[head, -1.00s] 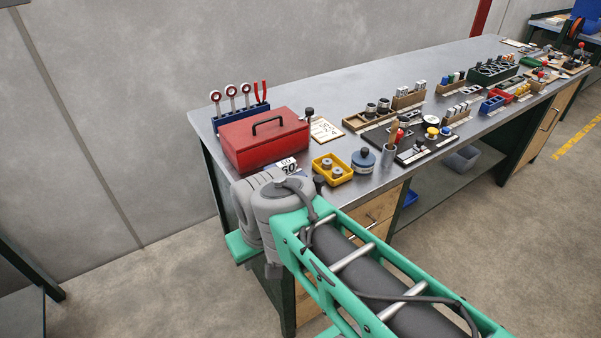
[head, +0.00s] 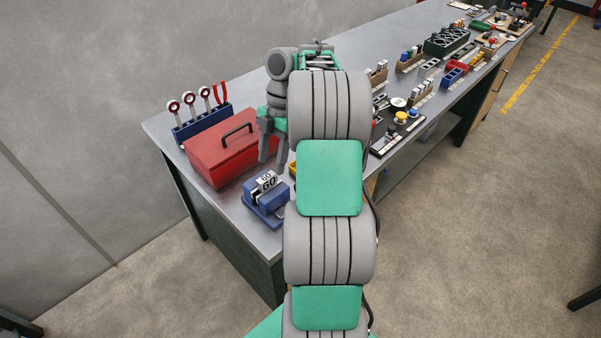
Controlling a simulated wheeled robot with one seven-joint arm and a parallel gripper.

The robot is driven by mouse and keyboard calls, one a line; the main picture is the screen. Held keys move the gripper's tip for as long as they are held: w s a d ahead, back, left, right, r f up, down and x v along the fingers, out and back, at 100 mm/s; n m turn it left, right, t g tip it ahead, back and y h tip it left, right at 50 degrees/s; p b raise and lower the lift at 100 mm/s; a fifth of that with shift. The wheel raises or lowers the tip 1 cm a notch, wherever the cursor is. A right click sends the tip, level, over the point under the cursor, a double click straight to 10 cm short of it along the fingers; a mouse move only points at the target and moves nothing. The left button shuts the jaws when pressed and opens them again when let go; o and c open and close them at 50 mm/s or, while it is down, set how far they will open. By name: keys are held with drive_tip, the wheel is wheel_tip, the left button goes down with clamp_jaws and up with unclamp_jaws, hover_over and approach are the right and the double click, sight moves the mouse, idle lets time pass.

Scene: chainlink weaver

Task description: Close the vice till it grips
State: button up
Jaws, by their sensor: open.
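The blue vice (head: 261,214) stands near the front left corner of the bench, in front of the red toolbox. A block marked 60 (head: 264,183) sits at its jaws; I cannot tell whether the jaws touch it. The vice's right side runs close to my arm, and I cannot make out its handle. My gripper (head: 271,161) is open with its fingers pointing down, behind and above the vice in the picture, beside the toolbox. I see nothing between the fingers, and it appears apart from the vice.
The red toolbox (head: 216,160) with a black handle is close to the left of my gripper. Behind it is a blue rack (head: 203,123) of tools. A yellow tray (head: 292,170) is mostly hidden by my arm. Many small parts crowd the bench's right side.

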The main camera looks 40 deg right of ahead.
drive_tip(key=s+d+f+n, duration=0.3)
drive_tip(key=s+d+n, duration=0.1)
drive_tip(key=d, duration=0.5)
drive_tip(key=shift+g, duration=0.3)
drive_tip(key=b+x, duration=0.7)
drive_tip(key=b, duration=0.1)
drive_tip(key=shift+a+f, duration=0.3)
drive_tip(key=shift+a, duration=0.15)
clamp_jaws()
